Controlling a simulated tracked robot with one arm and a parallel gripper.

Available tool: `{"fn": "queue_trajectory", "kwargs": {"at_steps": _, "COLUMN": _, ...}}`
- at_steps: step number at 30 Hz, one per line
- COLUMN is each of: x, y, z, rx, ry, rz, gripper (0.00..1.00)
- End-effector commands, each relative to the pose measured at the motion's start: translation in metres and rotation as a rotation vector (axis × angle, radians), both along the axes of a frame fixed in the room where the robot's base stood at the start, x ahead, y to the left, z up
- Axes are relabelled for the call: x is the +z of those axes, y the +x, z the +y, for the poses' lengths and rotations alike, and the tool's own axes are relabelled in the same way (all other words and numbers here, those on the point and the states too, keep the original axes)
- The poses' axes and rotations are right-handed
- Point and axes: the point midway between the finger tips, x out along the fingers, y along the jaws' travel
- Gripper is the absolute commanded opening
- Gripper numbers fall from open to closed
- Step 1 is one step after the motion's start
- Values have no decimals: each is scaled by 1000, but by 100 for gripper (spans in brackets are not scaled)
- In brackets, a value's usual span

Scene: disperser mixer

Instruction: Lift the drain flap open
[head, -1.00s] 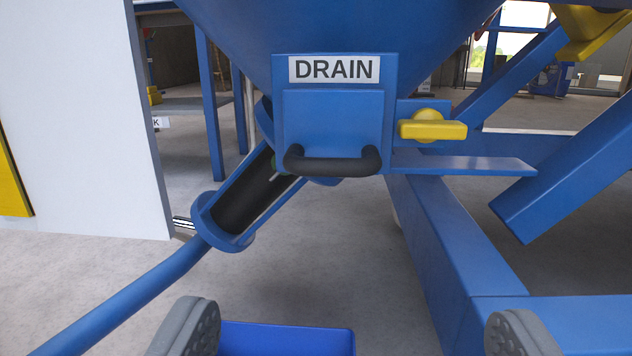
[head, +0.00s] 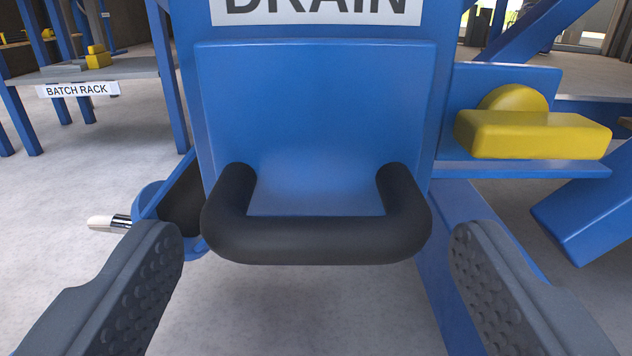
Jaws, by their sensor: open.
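The drain flap (head: 315,120) is a blue panel under the DRAIN label (head: 316,8), and it hangs shut. A thick black U-shaped handle (head: 315,240) sticks out from its lower edge. My gripper (head: 315,240) is open, with one grey padded finger low on the left and the other low on the right. The handle lies between and ahead of the fingertips. The fingers appear apart from it, with gaps at both sides.
A yellow latch-like block (head: 535,133) sits on a blue ledge (head: 520,170) right of the flap. Blue frame beams (head: 590,205) stand at the right. A batch rack (head: 90,72) is at back left. Bare floor (head: 80,180) shows at left.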

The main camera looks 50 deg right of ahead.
Motion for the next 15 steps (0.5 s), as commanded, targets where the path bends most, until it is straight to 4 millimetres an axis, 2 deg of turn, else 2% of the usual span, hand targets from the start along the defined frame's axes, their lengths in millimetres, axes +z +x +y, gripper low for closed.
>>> {"fn": "queue_trajectory", "kwargs": {"at_steps": 4, "x": 0, "y": 6, "z": -7, "rx": 0, "ry": 0, "rz": -1, "gripper": 74}}
{"fn": "queue_trajectory", "kwargs": {"at_steps": 13, "x": 0, "y": 7, "z": -8, "rx": 1, "ry": -1, "rz": -1, "gripper": 74}}
{"fn": "queue_trajectory", "kwargs": {"at_steps": 14, "x": 0, "y": 7, "z": -8, "rx": 1, "ry": -1, "rz": 0, "gripper": 69}}
{"fn": "queue_trajectory", "kwargs": {"at_steps": 15, "x": 0, "y": 7, "z": -8, "rx": 1, "ry": -1, "rz": 0, "gripper": 58}}
